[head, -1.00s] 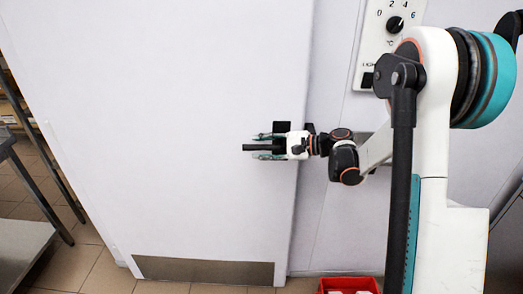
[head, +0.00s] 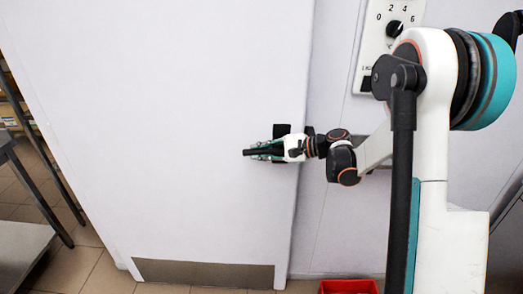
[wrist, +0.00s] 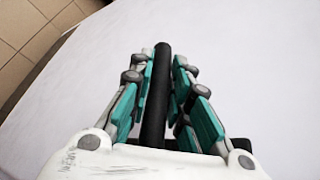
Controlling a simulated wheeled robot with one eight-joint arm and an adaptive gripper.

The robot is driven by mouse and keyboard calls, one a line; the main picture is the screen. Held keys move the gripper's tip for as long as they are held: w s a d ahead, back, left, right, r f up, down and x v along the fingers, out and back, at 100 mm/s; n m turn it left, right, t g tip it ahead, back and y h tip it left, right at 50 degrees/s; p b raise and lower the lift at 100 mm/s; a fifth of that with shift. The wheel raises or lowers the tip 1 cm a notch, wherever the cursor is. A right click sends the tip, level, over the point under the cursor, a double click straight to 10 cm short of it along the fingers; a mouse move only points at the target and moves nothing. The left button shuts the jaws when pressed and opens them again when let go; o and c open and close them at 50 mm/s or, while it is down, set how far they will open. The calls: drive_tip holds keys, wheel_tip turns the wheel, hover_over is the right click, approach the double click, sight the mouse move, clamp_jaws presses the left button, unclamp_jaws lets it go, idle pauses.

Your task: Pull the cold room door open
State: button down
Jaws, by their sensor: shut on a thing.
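The cold room door (head: 170,120) is a large white panel with a grey kick plate (head: 205,273) along its bottom. Its black bar handle (head: 246,153) sticks out near the door's right edge, with a dark mount (head: 281,130) behind it. My gripper (head: 264,150) is shut on the handle, reaching in from the right. In the wrist view the handle (wrist: 157,85) runs lengthwise between the teal finger pads of my gripper (wrist: 164,75). The door's right edge sits at the wall panel, and I cannot tell whether there is a gap.
A control panel (head: 386,35) with a dial is on the wall right of the door. A red crate (head: 348,286) stands on the floor at the bottom. A metal table (head: 22,250) and dark legs stand at the left. Tiled floor shows between table and door.

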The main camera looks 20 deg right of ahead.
drive_tip(key=h+p, duration=0.1)
drive_tip(key=f+g+h+p, duration=0.1)
drive_tip(key=h, duration=0.1)
drive_tip(key=shift+d+f+n+g, duration=0.15)
drive_tip(key=shift+f+n+g, duration=0.15)
drive_tip(key=shift+s+d+f+n+g+h+p, duration=0.1)
drive_tip(key=shift+d+f+g+h+p, duration=0.15)
drive_tip(key=shift+h, duration=0.3)
drive_tip(key=shift+s+d+f+n+g+h+p, duration=0.15)
drive_tip(key=shift+f+h+p, duration=0.15)
drive_tip(key=shift+f+h, duration=0.15)
drive_tip(key=shift+w+d+f+n+g+h+p, duration=0.1)
drive_tip(key=shift+f+g+h+p, duration=0.15)
drive_tip(key=shift+h, duration=0.35)
drive_tip(key=shift+s+f, duration=0.1)
